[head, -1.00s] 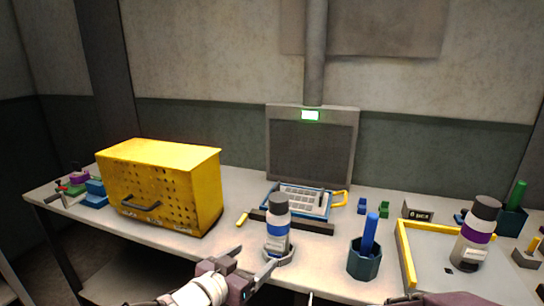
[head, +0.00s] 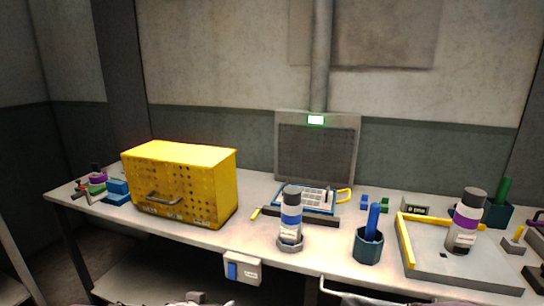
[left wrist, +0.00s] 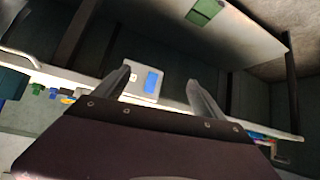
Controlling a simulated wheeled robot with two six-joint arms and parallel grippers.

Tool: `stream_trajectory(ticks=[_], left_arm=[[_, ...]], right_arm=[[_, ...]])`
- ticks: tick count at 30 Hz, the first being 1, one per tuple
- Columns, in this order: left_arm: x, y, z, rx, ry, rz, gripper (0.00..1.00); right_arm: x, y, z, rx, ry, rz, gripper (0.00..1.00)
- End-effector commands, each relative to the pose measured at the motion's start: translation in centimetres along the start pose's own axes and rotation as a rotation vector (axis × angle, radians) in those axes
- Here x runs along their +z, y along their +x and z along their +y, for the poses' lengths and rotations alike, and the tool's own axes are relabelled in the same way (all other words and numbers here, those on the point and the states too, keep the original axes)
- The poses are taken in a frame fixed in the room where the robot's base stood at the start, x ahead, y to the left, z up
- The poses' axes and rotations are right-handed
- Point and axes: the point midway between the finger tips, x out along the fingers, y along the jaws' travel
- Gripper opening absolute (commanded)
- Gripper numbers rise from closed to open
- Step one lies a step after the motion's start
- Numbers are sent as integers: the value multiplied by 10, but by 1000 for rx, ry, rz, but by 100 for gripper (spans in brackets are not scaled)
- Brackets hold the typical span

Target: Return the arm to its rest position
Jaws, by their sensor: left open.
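My left gripper (left wrist: 160,74) is open and empty in the left wrist view, its two fingers spread apart. Beyond the fingers is a white box with a blue panel (left wrist: 133,90), mounted on the bench's front edge; it also shows in the head view (head: 251,273). In the head view only slivers of my arms show along the bottom edge, below and in front of the bench, and the left fingers cannot be made out there. A white bottle with a blue band and dark cap (head: 291,220) stands upright in a grey round holder (head: 290,247) on the bench.
The bench (head: 190,232) holds a yellow perforated box (head: 190,180), a blue-framed keypad press (head: 305,197), a teal cup with a blue die (head: 368,249), and a yellow-edged grey plate (head: 425,260) bearing a purple-banded bottle (head: 465,225). Space before the bench is open.

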Motion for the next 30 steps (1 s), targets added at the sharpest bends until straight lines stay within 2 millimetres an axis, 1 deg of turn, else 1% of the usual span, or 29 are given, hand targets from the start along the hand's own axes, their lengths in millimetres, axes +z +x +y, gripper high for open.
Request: stream_trajectory(ticks=[1,2,3,5,6,8,9,11,12,13,15,17,21,24,27,30], left_arm=[[17,1,-8,-28,-20,-66,81],[28,1,-12,-44,-35,-111,81],[44,0,-17,-64,-52,-173,81],[68,-5,-22,-88,-78,-272,81],[86,-10,-24,-99,-94,-344,81],[111,-20,-23,-107,-116,-455,81],[127,-28,-20,-106,-128,-529,81],[149,-42,-15,-94,-138,-640,81],[163,-54,-11,-79,-126,-717,81],[153,-67,-10,-71,-105,-729,81],[130,-86,-10,-73,-106,-721,81],[116,-98,-9,-74,-106,-721,81],[81,-130,-7,-74,-106,-720,81],[59,-151,-6,-75,-106,-719,81],[44,-164,-5,-75,-106,-719,81],[41,-167,-5,-75,-106,-719,81]], right_arm=[[0,0,0,0,0,0,36],[0,0,0,0,0,0,36],[0,0,0,0,0,0,36],[0,0,0,0,0,0,36],[0,0,0,0,0,0,36],[0,0,0,0,0,0,36],[0,0,0,0,0,0,36],[0,0,0,0,0,0,36],[0,0,0,0,0,0,36],[-1,-16,0,0,0,-2,36],[-5,-46,-1,0,0,-1,36],[-7,-64,-1,0,0,1,36],[-12,-112,-2,0,0,0,36],[-15,-142,-3,0,0,0,36],[-17,-162,-3,0,0,0,36],[-17,-166,-3,0,0,0,36]])
